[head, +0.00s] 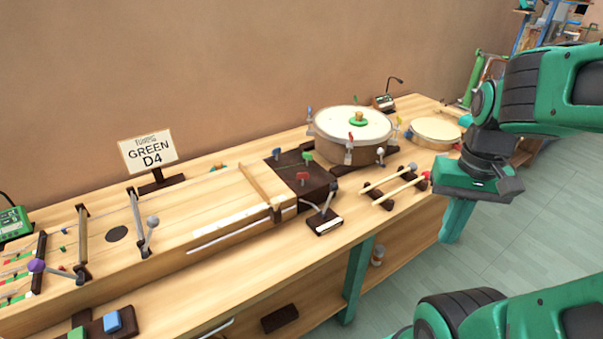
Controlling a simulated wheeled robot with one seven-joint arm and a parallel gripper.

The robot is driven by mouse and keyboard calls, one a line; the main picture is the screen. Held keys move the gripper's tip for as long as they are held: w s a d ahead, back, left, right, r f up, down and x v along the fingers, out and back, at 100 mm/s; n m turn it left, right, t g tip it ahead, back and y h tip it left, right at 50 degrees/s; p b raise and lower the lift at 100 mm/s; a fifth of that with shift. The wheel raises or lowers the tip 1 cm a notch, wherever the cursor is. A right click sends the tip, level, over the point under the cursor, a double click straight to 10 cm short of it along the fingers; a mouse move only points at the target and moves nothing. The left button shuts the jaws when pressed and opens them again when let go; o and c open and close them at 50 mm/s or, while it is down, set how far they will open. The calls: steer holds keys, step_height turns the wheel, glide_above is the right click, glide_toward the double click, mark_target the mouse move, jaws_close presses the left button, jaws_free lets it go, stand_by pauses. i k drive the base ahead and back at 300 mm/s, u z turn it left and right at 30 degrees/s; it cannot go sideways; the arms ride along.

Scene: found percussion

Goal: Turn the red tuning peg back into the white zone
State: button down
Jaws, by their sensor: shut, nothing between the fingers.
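A red tuning peg (302,178) stands on the dark peg block (318,188) at the right end of the long wooden string instrument (200,215). A green peg (307,157) and a blue peg (277,153) stand behind it, and another blue peg (335,185) is to its right. The white zone is too small to make out.
A large drum (352,128) with coloured lugs stands behind the peg block. A small drum (436,131) and a rack with wooden sticks (390,188) are to the right. A lever stand (325,222) sits in front of the block. A sign (148,152) reads GREEN D4.

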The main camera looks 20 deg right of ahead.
mark_target(303, 176)
steer(key=u, duration=1.1)
steer(key=k, duration=1.1)
steer(key=z, duration=1.05)
steer(key=i, duration=1.5)
steer(key=z, duration=0.1)
